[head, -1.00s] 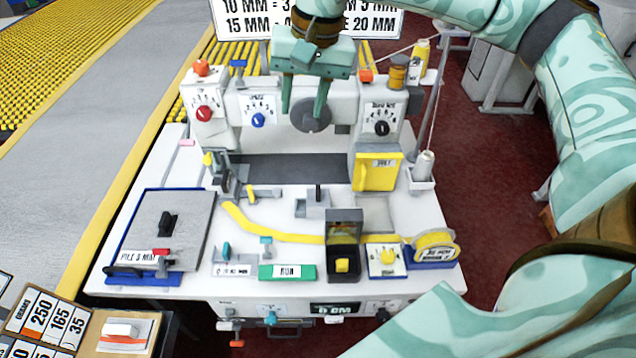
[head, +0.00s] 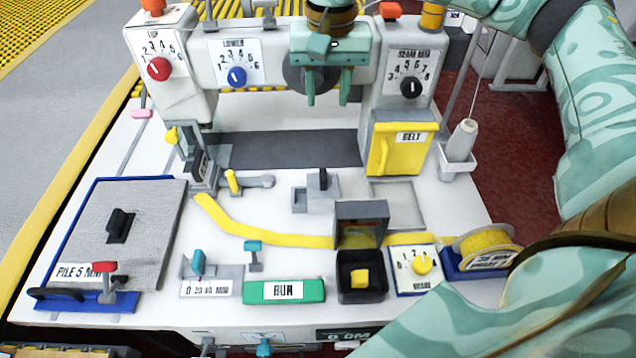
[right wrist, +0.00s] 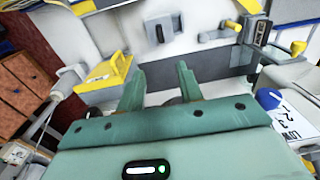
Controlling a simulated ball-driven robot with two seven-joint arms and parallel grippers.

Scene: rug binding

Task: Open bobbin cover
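No part is labelled as the bobbin cover, so I cannot tell for certain which it is. A small grey plate with a dark upright knob (head: 322,182) sits mid-table; a flat grey square panel (head: 398,205) lies to its right. The knobbed plate also shows in the right wrist view (right wrist: 161,32). My right gripper (head: 328,100) hangs in front of the machine's upper beam, behind and above these parts. Its two fingers (right wrist: 161,85) are apart with nothing between them, touching nothing I can see. My left gripper is not in view.
A yellow BELT cover (head: 403,150) stands at the right column. A yellow lever (head: 232,182) stands left of the knobbed plate.

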